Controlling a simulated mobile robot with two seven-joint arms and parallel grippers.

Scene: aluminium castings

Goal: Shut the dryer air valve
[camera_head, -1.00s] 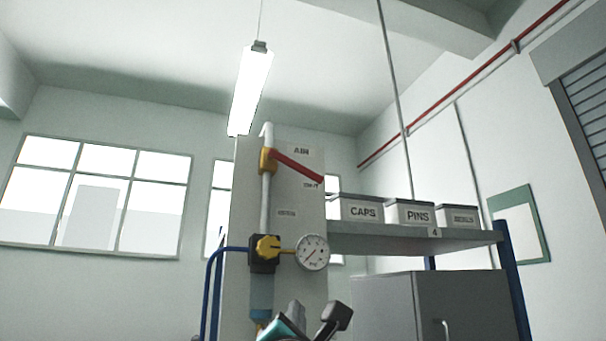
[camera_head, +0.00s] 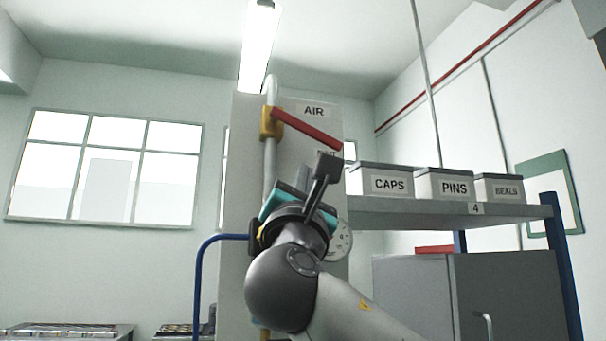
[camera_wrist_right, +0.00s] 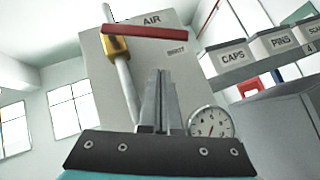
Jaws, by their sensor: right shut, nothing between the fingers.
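The air valve has a yellow body (camera_head: 271,122) on a vertical grey pipe and a long red lever (camera_head: 306,128). The lever slopes down to the right across a pale panel (camera_head: 243,180) with an AIR label above it. In the right wrist view the red lever (camera_wrist_right: 150,32) runs across above the fingers, with the yellow body (camera_wrist_right: 117,46) to their upper left. My right gripper (camera_head: 300,182) is below the lever, apart from it in the wrist view. Its fingers (camera_wrist_right: 158,75) are shut and empty, pointing up towards the panel. My left gripper is out of view.
A pressure gauge (camera_wrist_right: 211,122) is right of the fingers; my right arm partly hides it in the head view. Right of the panel, a shelf (camera_head: 430,209) holds CAPS (camera_head: 385,182), PINS (camera_head: 447,186) and another bin. A grey cabinet (camera_head: 410,295) stands below.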

